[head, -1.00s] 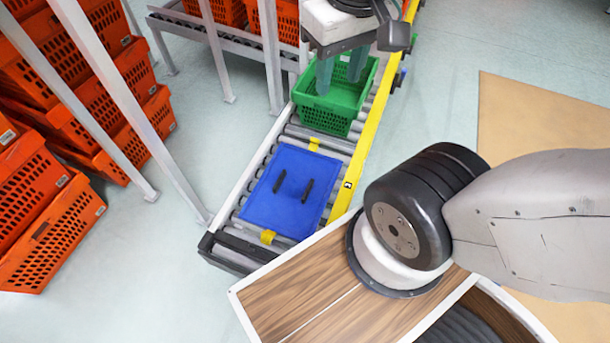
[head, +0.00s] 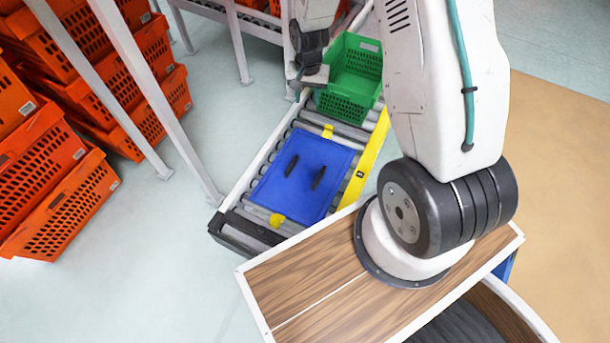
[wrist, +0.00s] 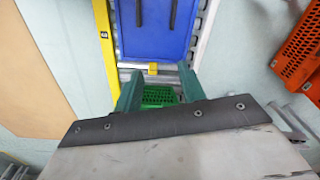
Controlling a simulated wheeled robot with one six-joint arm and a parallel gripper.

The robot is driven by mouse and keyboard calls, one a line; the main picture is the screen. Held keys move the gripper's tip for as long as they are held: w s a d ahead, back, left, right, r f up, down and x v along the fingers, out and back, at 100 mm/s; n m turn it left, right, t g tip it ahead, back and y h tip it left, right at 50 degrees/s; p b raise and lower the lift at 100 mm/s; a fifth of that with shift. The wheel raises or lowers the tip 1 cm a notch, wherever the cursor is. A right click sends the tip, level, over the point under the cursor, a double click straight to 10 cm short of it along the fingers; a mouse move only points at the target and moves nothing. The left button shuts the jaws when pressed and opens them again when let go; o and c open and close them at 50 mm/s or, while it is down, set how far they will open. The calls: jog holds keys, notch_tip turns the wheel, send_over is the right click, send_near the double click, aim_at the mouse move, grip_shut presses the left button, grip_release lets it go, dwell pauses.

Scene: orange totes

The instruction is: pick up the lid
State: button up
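The lid is a flat blue panel (head: 330,178) with two black bar handles, lying on the roller conveyor in the head view. It also shows at the top of the wrist view (wrist: 155,42), where its far part is cut off by the frame. My gripper (wrist: 161,70) has two green fingers spread apart with nothing held between them. The lid lies beyond the fingertips in the wrist view, apart from them. In the head view my wrist is at the top, left of the green crate, and the fingers are not clearly visible.
A green crate (head: 352,90) stands on the conveyor behind the lid and shows between my fingers in the wrist view. A yellow rail (head: 366,160) runs along the conveyor's right side. Stacked orange totes (head: 55,190) and grey posts stand at left.

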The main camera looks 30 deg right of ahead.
notch_tip(320, 180, down, 16)
jog(key=s+d+m, duration=0.2)
jog(key=m, duration=0.2)
send_over(319, 176)
jog(key=f, duration=1.2)
jog(key=shift+w+d+f, duration=0.35)
jog(key=shift+w+d, duration=0.05)
jog(key=f, duration=0.7)
jog(key=shift+s+a+f, duration=0.3)
jog(key=shift+s+f, duration=0.1)
grip_shut()
